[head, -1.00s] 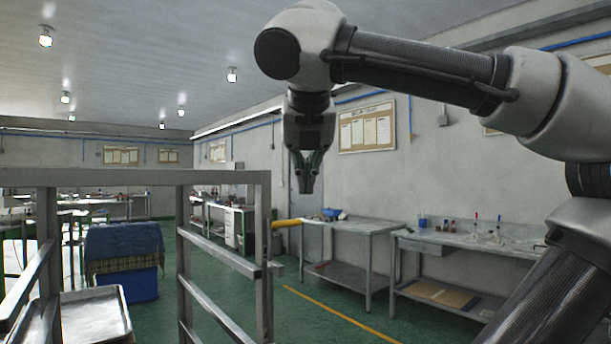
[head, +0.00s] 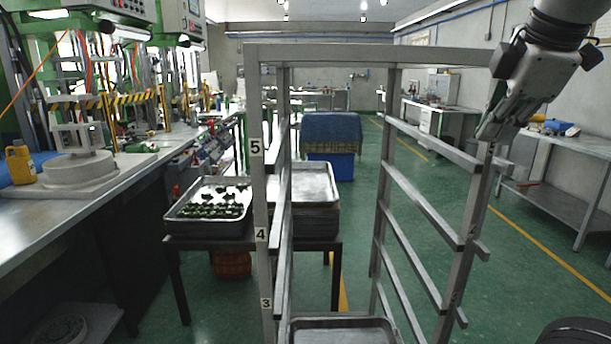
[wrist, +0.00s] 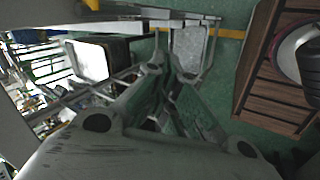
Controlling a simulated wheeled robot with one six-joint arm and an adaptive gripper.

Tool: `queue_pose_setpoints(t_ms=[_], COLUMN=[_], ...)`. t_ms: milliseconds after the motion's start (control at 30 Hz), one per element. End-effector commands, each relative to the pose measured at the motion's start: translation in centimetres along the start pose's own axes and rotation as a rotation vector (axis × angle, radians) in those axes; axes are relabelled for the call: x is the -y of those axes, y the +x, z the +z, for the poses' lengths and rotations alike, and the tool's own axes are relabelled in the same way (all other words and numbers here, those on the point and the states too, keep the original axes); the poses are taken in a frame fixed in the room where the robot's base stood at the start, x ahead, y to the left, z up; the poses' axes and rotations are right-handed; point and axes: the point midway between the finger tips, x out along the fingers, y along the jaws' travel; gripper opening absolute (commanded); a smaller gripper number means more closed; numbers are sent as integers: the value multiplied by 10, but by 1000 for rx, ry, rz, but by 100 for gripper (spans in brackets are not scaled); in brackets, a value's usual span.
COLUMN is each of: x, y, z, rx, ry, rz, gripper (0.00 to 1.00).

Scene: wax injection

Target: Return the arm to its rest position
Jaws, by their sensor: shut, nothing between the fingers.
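My gripper (head: 492,132) hangs at the upper right of the head view, at the end of my raised arm, pointing down and slightly left. It appears beside or in front of the right side of the metal rack; I cannot tell the gap. Its fingers are together and nothing is between them. In the wrist view the gripper (wrist: 172,68) fills the middle, with its fingers converging. The metal rack (head: 330,53) stands upright in the centre, with numbered levels on its left post. A tray (head: 345,324) sits low in the rack.
A tray of dark green pieces (head: 208,212) and a stack of empty trays (head: 312,188) stand on a low table left of the rack. Green machines line a workbench (head: 60,212) on the left. A blue bin (head: 334,165) stands behind. Green floor is open at right.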

Motion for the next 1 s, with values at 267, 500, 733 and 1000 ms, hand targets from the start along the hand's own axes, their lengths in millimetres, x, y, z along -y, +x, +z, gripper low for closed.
queue_pose_setpoints(t_ms=[267, 500, 733, 1000], x=[73, 104, 103, 103], y=[95, 118, 116, 116], z=[32, 80, 93, 93], rx=[-7, 83, 102, 102], ry=[991, 1244, 1299, 1295], rz=[-163, -166, -142, -142], gripper=[0, 0, 0, 0])
